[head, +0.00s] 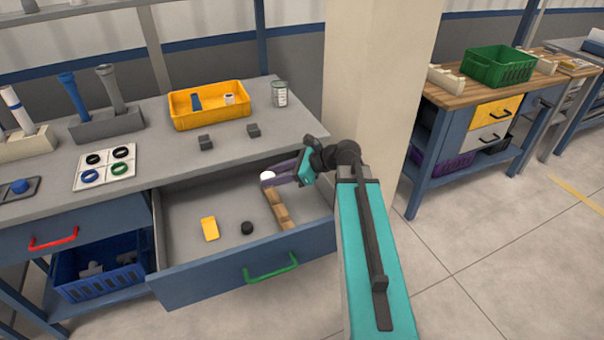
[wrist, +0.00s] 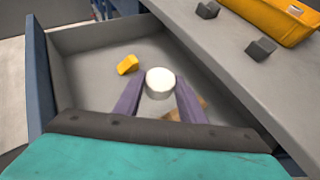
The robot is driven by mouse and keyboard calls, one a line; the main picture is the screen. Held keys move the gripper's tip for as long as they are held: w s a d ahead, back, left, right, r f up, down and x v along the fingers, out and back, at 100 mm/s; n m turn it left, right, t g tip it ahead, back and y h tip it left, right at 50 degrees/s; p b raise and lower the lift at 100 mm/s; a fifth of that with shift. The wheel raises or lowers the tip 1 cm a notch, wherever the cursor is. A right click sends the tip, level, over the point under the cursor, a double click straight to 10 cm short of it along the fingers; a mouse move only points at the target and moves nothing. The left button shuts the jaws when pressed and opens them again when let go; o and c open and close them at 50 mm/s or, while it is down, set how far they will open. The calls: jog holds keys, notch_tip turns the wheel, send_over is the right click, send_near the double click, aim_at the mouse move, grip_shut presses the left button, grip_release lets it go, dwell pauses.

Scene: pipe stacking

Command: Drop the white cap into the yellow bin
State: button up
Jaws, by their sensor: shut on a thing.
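The white cap (wrist: 160,82) is held between the two purple fingers of my gripper (wrist: 158,92) in the wrist view. In the head view the cap (head: 267,176) shows at the tip of my gripper (head: 272,179), over the right part of the open drawer (head: 180,208). The yellow bin (head: 209,105) stands on the grey bench top, behind and left of my gripper. It holds a blue piece and a white piece. A corner of the bin shows at the top right of the wrist view (wrist: 262,17).
The drawer holds a yellow block (head: 210,229), a black cap (head: 247,228) and a wooden piece (head: 278,208). Two dark blocks (head: 205,142) (head: 253,130) stand in front of the bin, and a can (head: 279,94) stands right of it. A beige pillar (head: 375,80) rises right of the bench.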

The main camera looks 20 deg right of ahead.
jog(key=a+r, duration=0.1)
jog(key=a, duration=0.7)
jog(key=shift+s+r, duration=0.25)
jog(key=shift+r, duration=0.05)
jog(key=shift+a, duration=0.15)
